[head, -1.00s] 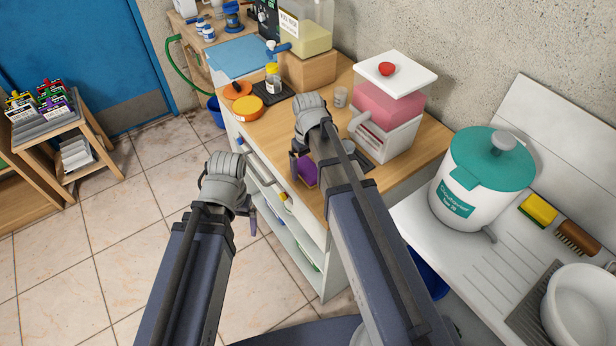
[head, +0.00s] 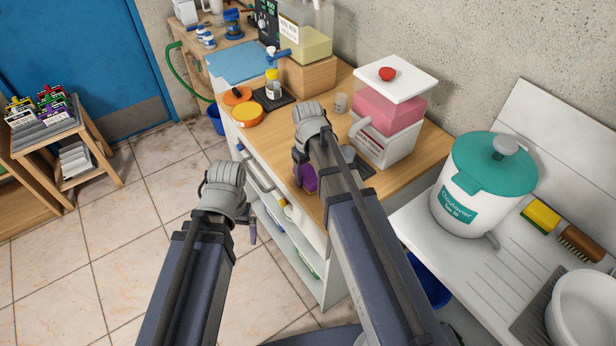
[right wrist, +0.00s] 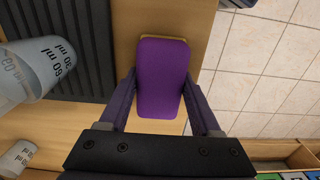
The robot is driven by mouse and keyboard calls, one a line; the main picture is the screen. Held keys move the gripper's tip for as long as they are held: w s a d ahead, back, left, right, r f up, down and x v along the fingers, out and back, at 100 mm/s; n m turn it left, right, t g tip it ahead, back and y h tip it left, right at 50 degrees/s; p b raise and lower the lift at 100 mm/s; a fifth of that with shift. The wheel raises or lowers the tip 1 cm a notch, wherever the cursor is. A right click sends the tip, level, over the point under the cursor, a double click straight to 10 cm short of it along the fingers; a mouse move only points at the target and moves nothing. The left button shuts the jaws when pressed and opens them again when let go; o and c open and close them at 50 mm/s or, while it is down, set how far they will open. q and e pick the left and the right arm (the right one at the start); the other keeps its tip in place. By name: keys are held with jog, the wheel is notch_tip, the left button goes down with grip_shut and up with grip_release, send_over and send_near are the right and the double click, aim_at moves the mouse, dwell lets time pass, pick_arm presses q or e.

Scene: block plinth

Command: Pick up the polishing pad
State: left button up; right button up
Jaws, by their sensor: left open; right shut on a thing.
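The polishing pad is a purple rounded block with a tan edge. In the right wrist view the pad (right wrist: 162,75) lies between the two fingers of my right gripper (right wrist: 160,98), which is shut on its sides. In the head view the pad (head: 308,179) shows partly at the front edge of the wooden counter, below my right gripper (head: 303,172); my arm hides the rest. I cannot tell whether the pad is clear of the counter top. My left gripper (head: 252,234) is open in front of the cabinet, away from the pad, its fingers mostly hidden.
A dark ribbed mat and a measuring cup (right wrist: 38,68) are left of the pad in the wrist view. A teal-lidded pot (head: 465,205) stands right.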

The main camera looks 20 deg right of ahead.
aim_at(308, 172)
jog(key=shift+c, duration=1.3)
notch_tip(308, 172, up, 10)
jog(key=p, duration=1)
